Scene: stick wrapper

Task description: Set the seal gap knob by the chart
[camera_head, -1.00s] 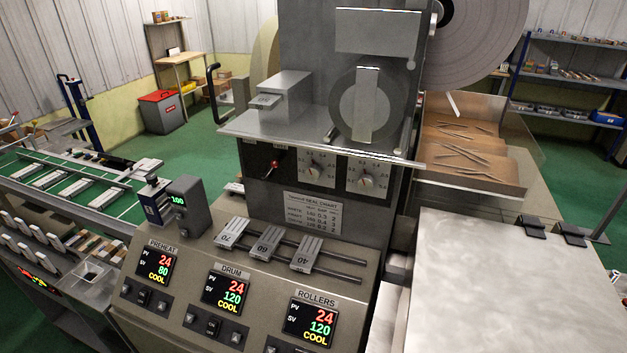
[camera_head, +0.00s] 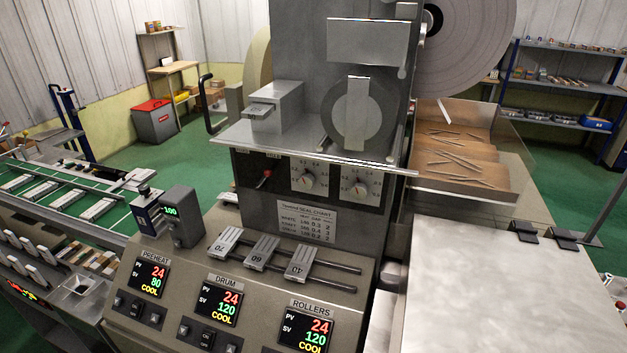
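Two round knobs sit side by side on the dark panel under the machine's metal shelf. The left knob (camera_head: 307,181) and the right knob (camera_head: 361,189) each have a pale dial with small numbers around them. Their labels and exact pointer settings are too small to read, so I cannot tell which is the seal gap knob. Neither of my grippers is in view.
Sliders (camera_head: 262,252) marked 70, 60 and 40 sit on rails below the chart. PREHEAT, DRUM (camera_head: 218,303) and ROLLERS displays show COOL. The metal shelf (camera_head: 310,150) juts out above the knobs. A pale flat surface (camera_head: 500,290) lies right.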

